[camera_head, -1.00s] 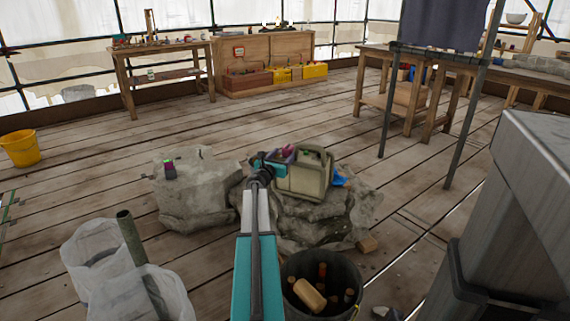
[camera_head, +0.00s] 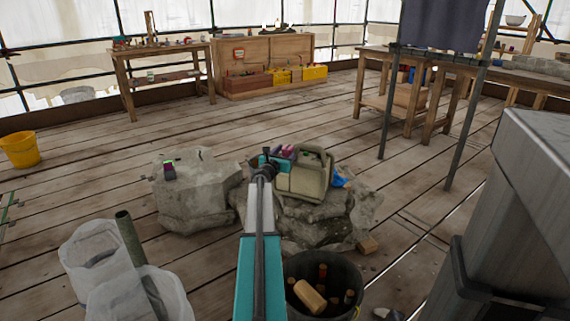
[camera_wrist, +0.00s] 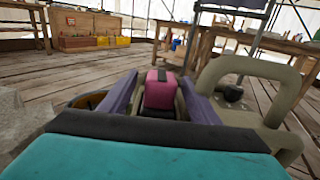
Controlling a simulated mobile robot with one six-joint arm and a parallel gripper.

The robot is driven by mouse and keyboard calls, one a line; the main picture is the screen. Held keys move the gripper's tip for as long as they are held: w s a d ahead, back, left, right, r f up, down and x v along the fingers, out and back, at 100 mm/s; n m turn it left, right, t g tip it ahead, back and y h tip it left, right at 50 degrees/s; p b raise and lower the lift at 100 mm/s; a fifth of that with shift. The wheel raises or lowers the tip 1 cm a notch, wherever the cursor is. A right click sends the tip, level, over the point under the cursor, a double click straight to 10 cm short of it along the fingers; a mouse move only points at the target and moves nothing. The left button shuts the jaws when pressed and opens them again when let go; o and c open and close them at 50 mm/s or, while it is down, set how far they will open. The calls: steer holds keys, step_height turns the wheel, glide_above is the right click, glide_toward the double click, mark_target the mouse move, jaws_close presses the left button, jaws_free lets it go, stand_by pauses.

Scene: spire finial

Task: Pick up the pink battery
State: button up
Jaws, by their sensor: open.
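The pink battery (camera_wrist: 160,90) is a small pink block with a dark lower part, upright between the two purple fingers of my gripper (camera_wrist: 158,80) in the wrist view. The fingers stand apart on either side of it; whether they touch it I cannot tell. In the head view, the pink battery (camera_head: 288,150) is a small pink patch at my gripper (camera_head: 280,154), beside a beige case (camera_head: 310,178) with a handle. My teal gripper body hides what lies under the battery in the wrist view.
The case sits on a grey rock (camera_head: 320,222). A dark device with a pink part (camera_head: 169,171) stands on another rock (camera_head: 195,200) to the left. A bucket with bottles (camera_head: 345,277) is below. The case handle (camera_wrist: 250,65) rises close right of my fingers.

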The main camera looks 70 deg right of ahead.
steer(key=shift+s+d+b, duration=0.1)
steer(key=shift+d+b, duration=0.65)
steer(key=shift+d, duration=1.65)
steer(key=c, duration=1.3)
